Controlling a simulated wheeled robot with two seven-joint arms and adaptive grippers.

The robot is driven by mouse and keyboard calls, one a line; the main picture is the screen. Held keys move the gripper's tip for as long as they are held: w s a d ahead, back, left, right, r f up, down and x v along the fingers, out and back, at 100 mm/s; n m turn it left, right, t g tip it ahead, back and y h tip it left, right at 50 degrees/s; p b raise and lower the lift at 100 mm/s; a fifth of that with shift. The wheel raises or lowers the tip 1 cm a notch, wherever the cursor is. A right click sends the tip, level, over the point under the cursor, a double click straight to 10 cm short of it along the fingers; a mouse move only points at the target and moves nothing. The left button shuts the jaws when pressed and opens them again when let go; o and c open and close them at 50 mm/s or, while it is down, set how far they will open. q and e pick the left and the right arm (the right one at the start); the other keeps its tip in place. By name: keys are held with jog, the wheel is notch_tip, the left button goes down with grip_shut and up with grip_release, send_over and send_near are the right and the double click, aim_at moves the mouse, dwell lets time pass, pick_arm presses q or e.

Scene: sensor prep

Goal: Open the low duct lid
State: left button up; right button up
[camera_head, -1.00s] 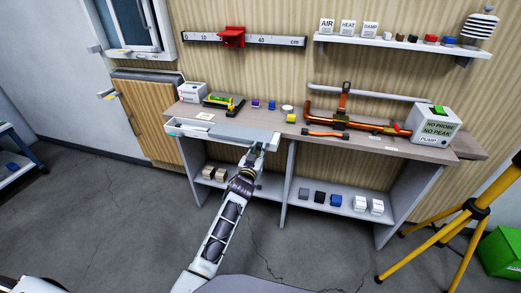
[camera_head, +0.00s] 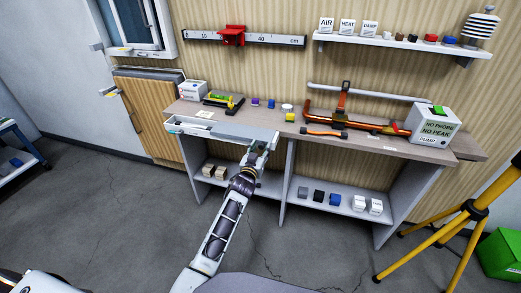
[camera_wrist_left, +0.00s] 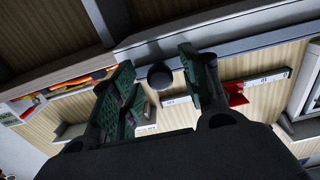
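No part is plainly marked as the low duct lid. The wood-slatted panel (camera_head: 152,118) under the window, with a dark grey top, may be it; I cannot tell. My left gripper (camera_head: 258,147) is at the right part of the pale drawer front (camera_head: 220,133) of the workbench, away from that panel. In the left wrist view my left gripper (camera_wrist_left: 157,82) has its green-padded fingers apart, with a dark round knob (camera_wrist_left: 160,76) between their tips. Gaps show on both sides of the knob. My right gripper is out of view.
The workbench (camera_head: 350,139) carries a white pump box (camera_head: 433,125), copper pipework (camera_head: 370,123) and small coloured blocks. A yellow tripod (camera_head: 470,212) and a green box (camera_head: 503,252) stand at right. The floor in front of the wood-slatted panel is clear.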

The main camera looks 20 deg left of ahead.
pick_arm(q)
jog(key=s, duration=1.2)
jog(key=shift+a, duration=0.2)
dwell(0.6)
jog(key=shift+f, duration=0.1)
dwell(0.6)
